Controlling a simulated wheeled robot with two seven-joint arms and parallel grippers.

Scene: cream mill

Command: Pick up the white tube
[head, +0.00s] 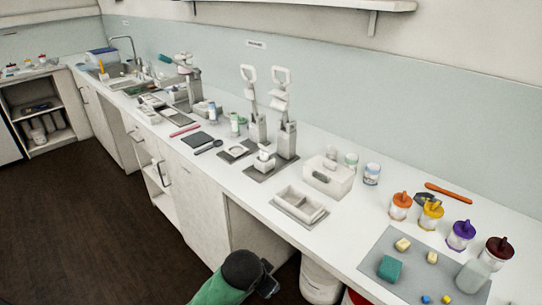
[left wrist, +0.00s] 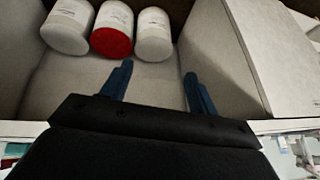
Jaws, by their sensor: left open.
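I cannot single out the white tube for sure. Small white containers with coloured parts stand on the bench, among them a white and green one (head: 235,124) near the middle and a white and blue one (head: 212,109) behind it. My left gripper (head: 270,279) is low at the bench's front edge, below the worktop. In the left wrist view my left gripper (left wrist: 158,70) is open, with nothing between its fingers. It faces the space under the bench, apart from the small containers. My right gripper is not in view.
White tubs (left wrist: 154,34) and a red-ended tub (left wrist: 112,40) stand under the bench. On top are two grey presses (head: 286,140), a white box (head: 328,177), a divided tray (head: 300,206), colour-lidded jars (head: 461,235) and a grey mat (head: 400,285). The dark floor at left is clear.

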